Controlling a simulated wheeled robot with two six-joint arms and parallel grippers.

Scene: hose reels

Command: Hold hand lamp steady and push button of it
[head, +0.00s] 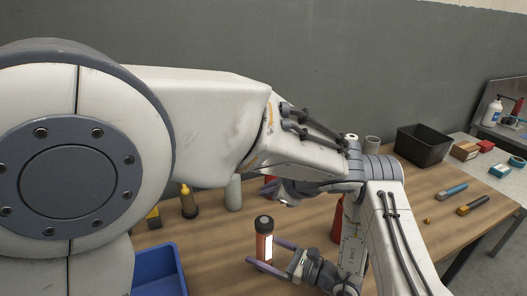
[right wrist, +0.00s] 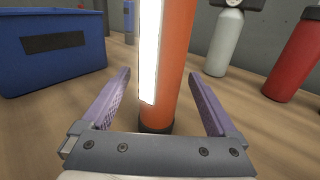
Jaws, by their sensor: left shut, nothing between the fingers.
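The hand lamp (head: 264,238) stands upright on the wooden table, an orange-red cylinder with a dark cap and a white light strip. The right wrist view shows its body (right wrist: 174,60) close up, with its top out of frame. My right gripper (head: 264,252) is open and low, one finger on each side of the lamp. In the right wrist view, gaps show between the lamp and both fingers. My left gripper (head: 270,188) is shut and empty, higher up and beyond the lamp, partly hidden by my arm. I cannot make out the lamp's button.
A blue bin (head: 158,270) stands left of the lamp. A grey bottle (head: 233,194) and a dark bottle with a yellow top (head: 188,204) stand behind it. A red bottle (right wrist: 295,55) stands at the right. A black bin (head: 424,146) and hand tools (head: 453,191) lie farther right.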

